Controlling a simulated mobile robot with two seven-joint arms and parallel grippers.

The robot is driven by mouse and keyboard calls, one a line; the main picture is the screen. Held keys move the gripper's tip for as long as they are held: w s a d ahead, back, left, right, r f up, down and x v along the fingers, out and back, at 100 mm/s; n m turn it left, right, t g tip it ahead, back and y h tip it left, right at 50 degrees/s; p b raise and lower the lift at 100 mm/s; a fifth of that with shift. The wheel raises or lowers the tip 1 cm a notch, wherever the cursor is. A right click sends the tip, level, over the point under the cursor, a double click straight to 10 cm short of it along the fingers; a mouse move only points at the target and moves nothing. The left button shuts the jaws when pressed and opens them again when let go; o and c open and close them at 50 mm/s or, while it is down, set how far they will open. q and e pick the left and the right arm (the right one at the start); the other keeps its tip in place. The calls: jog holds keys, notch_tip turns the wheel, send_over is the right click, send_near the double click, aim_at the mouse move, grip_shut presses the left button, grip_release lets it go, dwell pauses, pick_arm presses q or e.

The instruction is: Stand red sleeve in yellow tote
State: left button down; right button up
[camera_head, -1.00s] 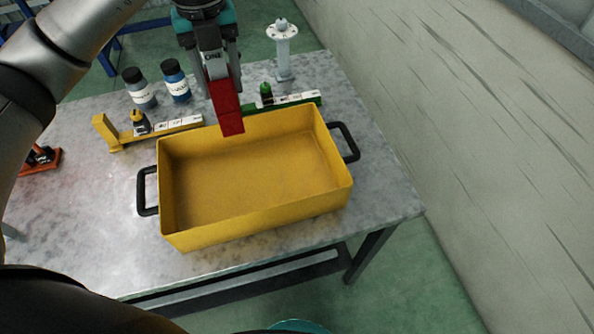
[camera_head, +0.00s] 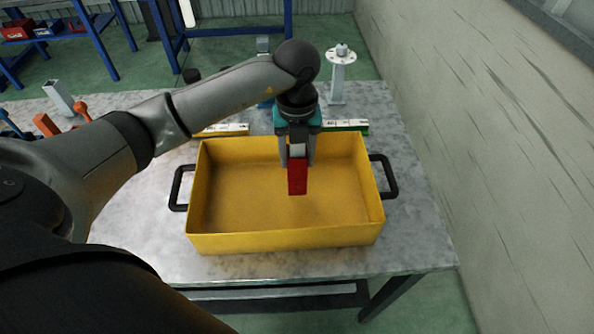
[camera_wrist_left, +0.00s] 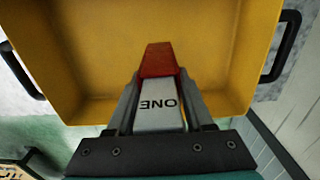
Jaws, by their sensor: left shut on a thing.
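The red sleeve (camera_head: 297,178) hangs upright from my left gripper (camera_head: 298,158), which is shut on its pale upper part. In the left wrist view the red end of the sleeve (camera_wrist_left: 158,60) points away from the gripper (camera_wrist_left: 160,100), with the lettering "ONE" on the pale part. The yellow tote (camera_head: 285,241) stands on the table, open at the top and empty inside. The sleeve is over the tote's interior, right of its middle; I cannot tell whether its lower end touches the floor. My right gripper is not in view.
The grey table (camera_head: 420,220) has free room right of the tote. Behind the tote are a white stand with a round flange (camera_head: 340,70), a green-ended bar (camera_head: 345,126) and a yellow bar (camera_head: 222,129). Orange tools (camera_head: 46,124) lie at the left. A wall runs along the right.

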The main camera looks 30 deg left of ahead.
aim_at(297, 172)
pick_arm(q)
jog(key=shift+f, duration=2.5)
jog(key=shift+f, duration=0.1)
jog(key=shift+f+b, duration=0.1)
jog(key=shift+b, duration=0.2)
jog(key=shift+c, duration=1.4)
grip_release()
notch_tip(297, 172, up, 12)
jog(key=shift+r, duration=0.2)
